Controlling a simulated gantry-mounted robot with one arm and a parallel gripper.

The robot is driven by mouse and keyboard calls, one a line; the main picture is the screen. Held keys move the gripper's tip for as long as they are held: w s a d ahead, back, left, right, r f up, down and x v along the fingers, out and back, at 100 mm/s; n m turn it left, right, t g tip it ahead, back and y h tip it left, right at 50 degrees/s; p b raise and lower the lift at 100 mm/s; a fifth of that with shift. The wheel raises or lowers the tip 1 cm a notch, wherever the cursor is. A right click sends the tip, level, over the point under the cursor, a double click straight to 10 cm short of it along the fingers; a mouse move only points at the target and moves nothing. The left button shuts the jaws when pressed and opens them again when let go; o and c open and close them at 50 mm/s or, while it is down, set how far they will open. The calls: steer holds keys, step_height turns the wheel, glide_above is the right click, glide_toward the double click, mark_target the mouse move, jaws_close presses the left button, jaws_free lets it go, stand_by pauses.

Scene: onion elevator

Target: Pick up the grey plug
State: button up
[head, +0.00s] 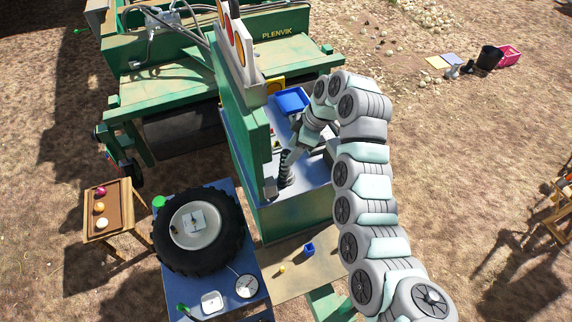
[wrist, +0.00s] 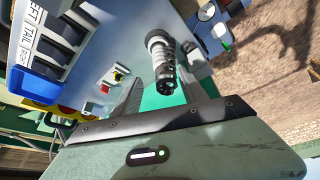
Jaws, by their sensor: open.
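A ribbed cylindrical piece (wrist: 158,57), grey with a dark end, shows in the wrist view and looks like the grey plug. In the head view it appears as a dark ribbed piece (head: 286,166) standing on the blue panel. My gripper (wrist: 162,78) is open, with one dark finger to each side of this piece in the picture. I cannot tell how far the fingertips are from it. In the head view my gripper's fingers are mostly hidden by my own arm.
A switch panel (wrist: 68,38) with printed labels is at the upper left of the wrist view, near a small red button (wrist: 117,74). A green upright post (head: 245,130) stands left of the blue panel.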

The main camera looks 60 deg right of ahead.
mark_target(283, 166)
steer(key=x, duration=0.3)
steer(key=shift+f+b, duration=0.25)
steer(key=shift+b, duration=0.15)
steer(key=x, duration=0.1)
steer(key=p+x, duration=0.2)
steer(key=x, duration=0.1)
steer(key=shift+s+a, duration=0.2)
steer(key=shift+a, duration=0.1)
steer(key=shift+w+f+p, duration=0.3)
steer(key=shift+f+p, duration=0.05)
steer(key=shift+f, duration=0.3)
steer(key=shift+c, duration=0.4)
jaws_close()
